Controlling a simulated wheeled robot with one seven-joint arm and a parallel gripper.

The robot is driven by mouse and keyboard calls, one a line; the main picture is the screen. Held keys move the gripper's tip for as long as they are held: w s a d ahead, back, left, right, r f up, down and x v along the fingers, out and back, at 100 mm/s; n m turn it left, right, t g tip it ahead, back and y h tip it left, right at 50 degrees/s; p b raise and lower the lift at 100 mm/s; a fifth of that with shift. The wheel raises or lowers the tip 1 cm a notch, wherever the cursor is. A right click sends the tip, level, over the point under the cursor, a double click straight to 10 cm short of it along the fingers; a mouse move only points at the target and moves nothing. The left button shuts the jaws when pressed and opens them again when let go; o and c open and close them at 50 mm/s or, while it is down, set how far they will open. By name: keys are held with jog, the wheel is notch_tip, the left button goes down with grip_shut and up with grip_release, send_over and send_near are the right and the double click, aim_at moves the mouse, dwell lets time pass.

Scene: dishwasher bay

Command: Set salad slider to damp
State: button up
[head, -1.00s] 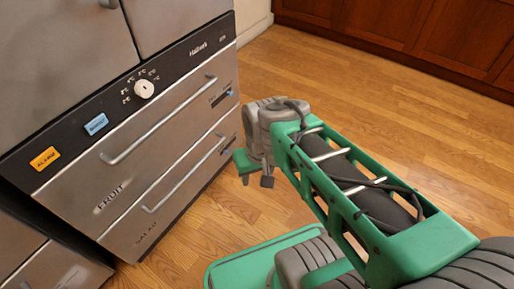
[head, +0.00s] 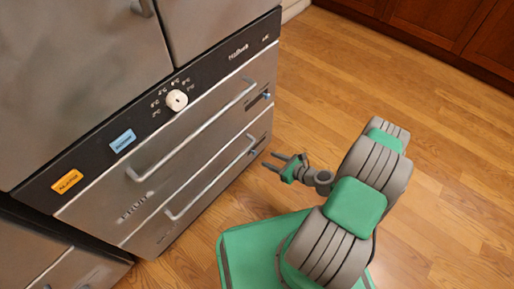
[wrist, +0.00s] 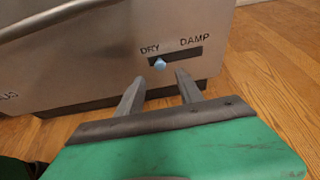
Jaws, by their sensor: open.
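The salad slider is a small light-blue knob (wrist: 159,64) in a dark slot on the lower drawer front. In the wrist view it sits near the left end, under DRY; DAMP is printed over the right end. It is tiny in the head view (head: 253,152). My gripper (head: 271,161) is open and empty, pointing at the lower drawer's right end. In the wrist view its two fingers (wrist: 160,80) are spread below the slot, with the knob appearing between and just beyond their tips. I cannot tell whether they touch the drawer.
The upper fruit drawer (head: 190,135) has its own slider (head: 266,96). Long bar handles cross both drawers; the lower handle (head: 212,182) ends left of the salad slider. A white dial (head: 177,100) and two coloured buttons are above. Wood floor (head: 340,90) is clear to the right.

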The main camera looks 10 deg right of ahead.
aim_at(256, 153)
jog(key=b+x, duration=0.2)
jog(key=x, duration=0.6)
jog(key=shift+s+b, duration=0.1)
jog(key=shift+b, duration=0.3)
jog(key=shift+r, duration=0.1)
grip_shut()
dwell(0.7)
